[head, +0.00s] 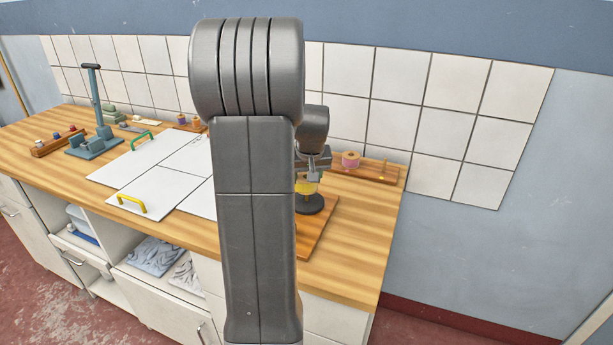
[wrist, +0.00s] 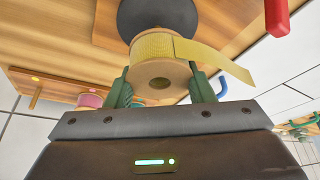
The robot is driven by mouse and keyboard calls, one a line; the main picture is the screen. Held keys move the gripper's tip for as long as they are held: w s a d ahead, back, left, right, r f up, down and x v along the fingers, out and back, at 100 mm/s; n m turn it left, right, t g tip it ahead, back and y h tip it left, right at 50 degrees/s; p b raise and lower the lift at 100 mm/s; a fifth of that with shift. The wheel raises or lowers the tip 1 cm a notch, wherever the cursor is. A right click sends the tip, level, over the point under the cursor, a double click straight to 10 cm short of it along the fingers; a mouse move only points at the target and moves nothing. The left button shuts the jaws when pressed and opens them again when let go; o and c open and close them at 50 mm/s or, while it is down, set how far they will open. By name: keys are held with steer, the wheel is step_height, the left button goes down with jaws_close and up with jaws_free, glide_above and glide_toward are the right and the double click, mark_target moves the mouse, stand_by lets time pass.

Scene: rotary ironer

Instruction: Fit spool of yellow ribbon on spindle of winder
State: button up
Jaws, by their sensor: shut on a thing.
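The spool of yellow ribbon (wrist: 165,48) is between the green fingertips of my gripper (wrist: 162,88), which is shut on it. Its cardboard end face with the centre hole faces the wrist camera, and a loose ribbon tail sticks out to the right. A round black disc (wrist: 150,14), apparently part of the winder, lies behind the spool. In the head view my gripper (head: 313,174) holds the spool (head: 307,187) at the black disc (head: 310,204). The spindle is hidden, and I cannot tell whether the spool is around it or above it.
A wooden rack (head: 383,175) with a pink spool (head: 350,160) stands at the back right by the tiled wall. White panels with a green handle (head: 141,139) and a yellow handle (head: 132,204) lie left. A red piece (wrist: 277,14) is close by in the wrist view.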

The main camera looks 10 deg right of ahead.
steer(key=shift+f, duration=0.3)
stand_by(0.4)
steer(key=shift+f+b, duration=0.7)
steer(key=shift+f, duration=0.05)
steer(key=o, duration=1.6)
step_height(320, 180, up, 9)
steer(key=p, duration=0.6)
steer(key=shift+p, duration=0.35)
